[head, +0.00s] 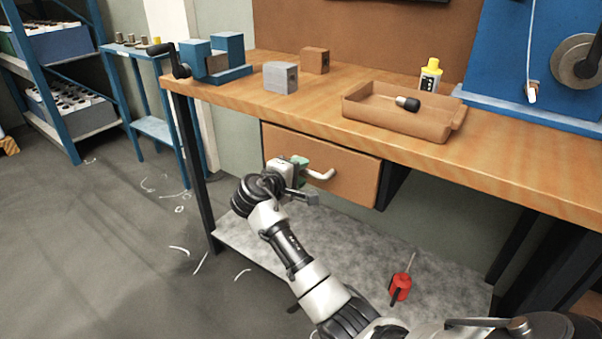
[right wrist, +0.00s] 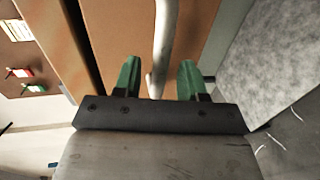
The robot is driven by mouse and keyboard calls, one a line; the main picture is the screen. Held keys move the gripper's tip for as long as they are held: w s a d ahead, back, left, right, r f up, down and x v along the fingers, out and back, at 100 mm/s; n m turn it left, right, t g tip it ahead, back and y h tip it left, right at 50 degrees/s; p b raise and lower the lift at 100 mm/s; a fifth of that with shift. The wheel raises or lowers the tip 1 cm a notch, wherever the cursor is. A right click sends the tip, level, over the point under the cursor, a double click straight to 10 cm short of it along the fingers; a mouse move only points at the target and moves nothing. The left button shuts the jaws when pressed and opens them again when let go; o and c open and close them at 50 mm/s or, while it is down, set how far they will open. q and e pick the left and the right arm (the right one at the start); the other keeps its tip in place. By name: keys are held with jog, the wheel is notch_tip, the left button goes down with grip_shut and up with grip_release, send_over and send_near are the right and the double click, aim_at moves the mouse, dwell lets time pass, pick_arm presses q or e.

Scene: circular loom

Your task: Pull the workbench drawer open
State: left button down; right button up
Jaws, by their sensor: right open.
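The drawer (head: 350,167) has a flat brown front and hangs under the wooden workbench top (head: 240,92). Its pale bar handle (head: 322,175) sticks out from the front. The drawer looks shut, its front close under the bench edge. My right gripper (head: 300,172) is open at the handle, its green fingers partly hidden by the wrist. In the right wrist view, the handle (right wrist: 163,45) runs between the two open green fingers (right wrist: 160,78), with gaps visible on both sides. The drawer front (right wrist: 192,40) shows behind it. My left gripper is not in view.
On the bench stand a blue vise (head: 222,58), a grey block (head: 280,77), a brown block (head: 315,60), a tray (head: 395,122) with a screwdriver, and a yellow-capped bottle (head: 430,75). A red object (head: 400,287) sits on the grey lower shelf (head: 345,245).

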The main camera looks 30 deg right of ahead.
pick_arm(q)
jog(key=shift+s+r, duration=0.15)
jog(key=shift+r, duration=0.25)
pick_arm(e)
jog(key=shift+w+d+f, duration=0.15)
jog(key=shift+w+d, duration=0.15)
jog(key=shift+d, duration=0.35)
grip_shut()
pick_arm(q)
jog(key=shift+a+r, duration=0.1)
pick_arm(e)
jog(key=shift+a, duration=0.1)
